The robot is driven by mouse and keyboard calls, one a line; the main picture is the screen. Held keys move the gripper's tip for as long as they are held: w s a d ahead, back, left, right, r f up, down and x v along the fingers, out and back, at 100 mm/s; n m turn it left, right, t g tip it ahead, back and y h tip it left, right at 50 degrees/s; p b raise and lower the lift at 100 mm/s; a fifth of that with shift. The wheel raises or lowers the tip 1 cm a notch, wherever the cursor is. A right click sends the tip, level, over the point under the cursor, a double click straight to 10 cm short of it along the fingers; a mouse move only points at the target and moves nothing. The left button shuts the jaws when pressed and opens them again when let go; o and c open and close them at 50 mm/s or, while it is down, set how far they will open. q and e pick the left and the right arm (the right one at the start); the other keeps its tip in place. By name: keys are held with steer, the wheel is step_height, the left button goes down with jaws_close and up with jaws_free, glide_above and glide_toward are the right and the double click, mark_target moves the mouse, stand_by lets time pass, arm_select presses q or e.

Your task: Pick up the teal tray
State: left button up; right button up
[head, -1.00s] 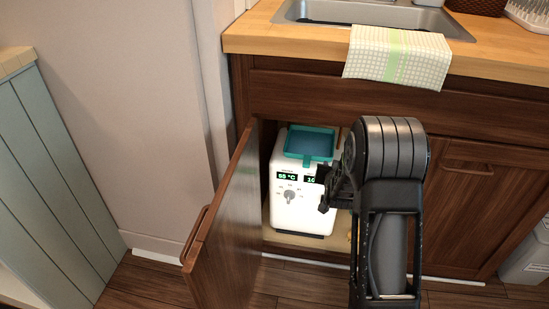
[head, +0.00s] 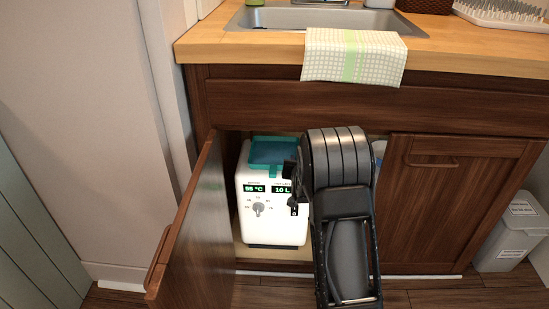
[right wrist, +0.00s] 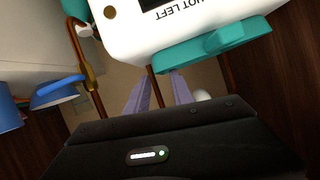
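The teal tray (head: 272,152) sits on top of a white appliance (head: 270,215) inside the open under-sink cabinet. Its teal edge also shows in the right wrist view (right wrist: 215,48), against the appliance's white side. My right gripper (head: 295,195) is at the appliance's right front edge, below the tray's height and apart from the tray in the picture. In the right wrist view its two pale purple fingers (right wrist: 160,92) are spread with nothing between them. My right arm hides part of the cabinet opening. My left gripper is not in view.
An open cabinet door (head: 195,240) stands left of the appliance. The counter (head: 215,45) overhangs above, with a hanging checkered towel (head: 354,57). A closed door (head: 450,200) is at right. Pipes (right wrist: 80,50) and a blue object (right wrist: 55,92) show in the right wrist view.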

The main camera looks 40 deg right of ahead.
steer(key=shift+w+d+f, duration=0.15)
steer(key=b+x, duration=0.2)
steer(key=x, duration=0.2)
steer(key=shift+w+d+b, duration=0.2)
steer(key=shift+d+b, duration=0.2)
jaws_close()
stand_by(0.3)
stand_by(1.2)
